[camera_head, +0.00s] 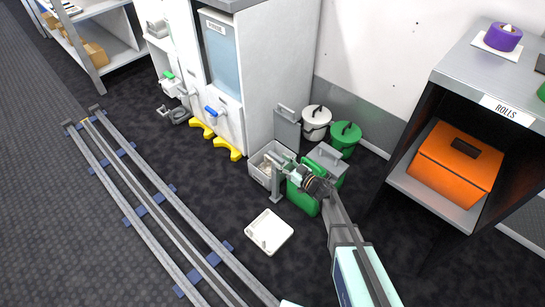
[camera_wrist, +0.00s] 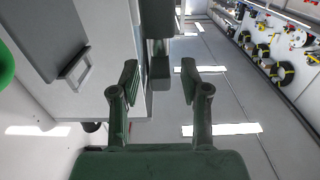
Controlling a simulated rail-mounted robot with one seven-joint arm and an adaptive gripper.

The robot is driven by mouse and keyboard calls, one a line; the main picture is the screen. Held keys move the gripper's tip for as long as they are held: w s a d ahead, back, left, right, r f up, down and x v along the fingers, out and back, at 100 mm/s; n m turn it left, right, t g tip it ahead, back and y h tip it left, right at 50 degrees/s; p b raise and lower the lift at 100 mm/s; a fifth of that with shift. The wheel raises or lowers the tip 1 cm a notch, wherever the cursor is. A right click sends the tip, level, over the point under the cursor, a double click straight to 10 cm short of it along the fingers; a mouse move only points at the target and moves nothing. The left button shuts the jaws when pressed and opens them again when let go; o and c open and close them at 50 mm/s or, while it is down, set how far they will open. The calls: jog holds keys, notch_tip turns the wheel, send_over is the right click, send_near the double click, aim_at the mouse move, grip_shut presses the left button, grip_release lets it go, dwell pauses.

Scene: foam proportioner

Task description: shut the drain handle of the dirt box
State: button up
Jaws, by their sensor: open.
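My gripper (camera_head: 287,165) reaches in from the lower right in the head view, low over the floor beside an open grey box (camera_head: 256,173). I cannot tell for certain that this box is the dirt box. In the wrist view my gripper (camera_wrist: 158,85) is open, its two green fingers apart. A dark grey upright bar with a blocky end (camera_wrist: 160,70) shows between and beyond the fingertips. It may be the drain handle; contact cannot be judged. A grey post (camera_head: 276,187) stands by the box in the head view, just below my fingers.
A green can (camera_head: 303,199) and a grey lidded bin (camera_head: 328,157) crowd my wrist. A white tray (camera_head: 269,232) lies on the floor. A white cabinet (camera_head: 272,75) and a shelf with an orange box (camera_head: 456,163) flank the area.

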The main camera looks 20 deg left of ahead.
aim_at(269, 152)
jog(key=b+x, duration=0.1)
jog(key=x, duration=0.4)
jog(key=shift+w+a, duration=0.15)
jog(key=shift+a, duration=0.2)
grip_shut()
